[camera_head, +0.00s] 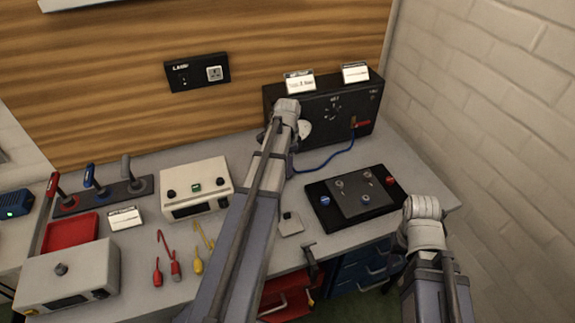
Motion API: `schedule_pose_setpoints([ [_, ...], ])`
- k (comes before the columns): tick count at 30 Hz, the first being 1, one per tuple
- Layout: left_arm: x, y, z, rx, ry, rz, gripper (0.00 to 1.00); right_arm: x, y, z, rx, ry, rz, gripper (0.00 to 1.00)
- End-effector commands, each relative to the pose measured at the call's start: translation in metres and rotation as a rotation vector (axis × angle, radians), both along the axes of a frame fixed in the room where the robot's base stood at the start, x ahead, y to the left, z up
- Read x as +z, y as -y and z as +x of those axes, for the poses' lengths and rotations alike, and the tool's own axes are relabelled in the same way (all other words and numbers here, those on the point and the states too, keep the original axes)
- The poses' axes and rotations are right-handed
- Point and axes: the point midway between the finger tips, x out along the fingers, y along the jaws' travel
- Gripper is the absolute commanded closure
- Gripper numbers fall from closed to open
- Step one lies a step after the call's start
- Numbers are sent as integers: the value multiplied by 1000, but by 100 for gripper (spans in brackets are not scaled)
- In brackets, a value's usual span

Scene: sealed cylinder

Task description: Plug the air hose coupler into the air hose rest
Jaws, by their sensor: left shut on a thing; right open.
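I cannot pick out the air hose rest for certain. My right gripper (422,208) is open, right of the black fixture plate, with its fingertips not clearly visible.
A black plate (323,208) with round fittings lies on the grey bench (148,262). A white instrument box (195,186), a lever stand, a red tray (71,232) and several hand tools fill the left. Brick wall stands right. Drawers below show an open red one (287,300).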

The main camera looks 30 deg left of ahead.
Motion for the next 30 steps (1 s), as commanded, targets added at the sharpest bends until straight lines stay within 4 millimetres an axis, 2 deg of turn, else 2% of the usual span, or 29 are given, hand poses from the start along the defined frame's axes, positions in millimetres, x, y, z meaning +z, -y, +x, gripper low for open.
schedule_pose_setpoints([
  [2, 0, 0, 0, 0, 0, 0, 60, 0, 0, 0, 0, 0, 0, 51],
  [10, 0, 0, 0, 0, 0, 0, 29, 0, 0, 0, 0, 0, 0, 51],
  [22, 4, 0, 0, 0, 0, 0, 29, 4, 0, 0, 0, 0, 0, 51],
  [30, 30, 0, 0, 0, 0, 0, 29, 30, 0, 0, 1, 0, 0, 51],
])
